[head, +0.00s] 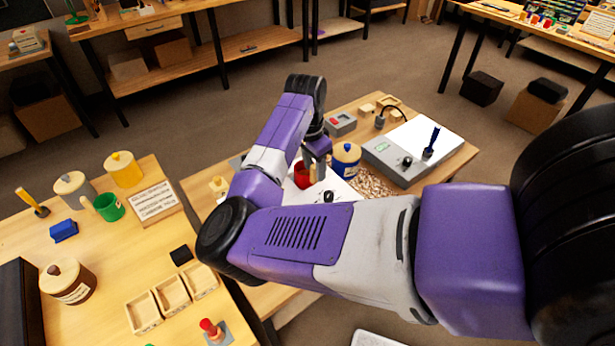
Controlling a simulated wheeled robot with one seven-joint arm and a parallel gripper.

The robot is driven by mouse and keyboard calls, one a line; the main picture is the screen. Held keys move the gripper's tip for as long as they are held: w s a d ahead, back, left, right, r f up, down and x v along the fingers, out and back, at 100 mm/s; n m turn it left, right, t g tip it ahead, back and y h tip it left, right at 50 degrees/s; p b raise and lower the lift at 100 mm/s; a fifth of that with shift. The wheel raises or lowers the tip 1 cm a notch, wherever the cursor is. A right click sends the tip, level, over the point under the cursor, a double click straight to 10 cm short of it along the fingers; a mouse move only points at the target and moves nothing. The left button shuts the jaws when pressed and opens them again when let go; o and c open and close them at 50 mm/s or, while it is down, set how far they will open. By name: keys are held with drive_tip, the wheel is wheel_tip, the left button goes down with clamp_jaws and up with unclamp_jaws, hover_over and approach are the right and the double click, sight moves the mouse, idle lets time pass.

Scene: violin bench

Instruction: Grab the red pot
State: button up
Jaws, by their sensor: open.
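The red pot (301,176) stands on a white sheet on the middle bench, partly hidden behind my arm. My gripper (316,155) points down just above and beside the pot, at its upper right in the picture. It is open, and I see nothing held in it. The fingertips are small and partly covered, so I cannot tell whether they touch the pot.
A grey device (398,172) with a white plate is further right. The left bench holds a green mug (109,207), jars and wooden trays (171,297).

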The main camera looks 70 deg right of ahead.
clamp_jaws()
idle(1.3)
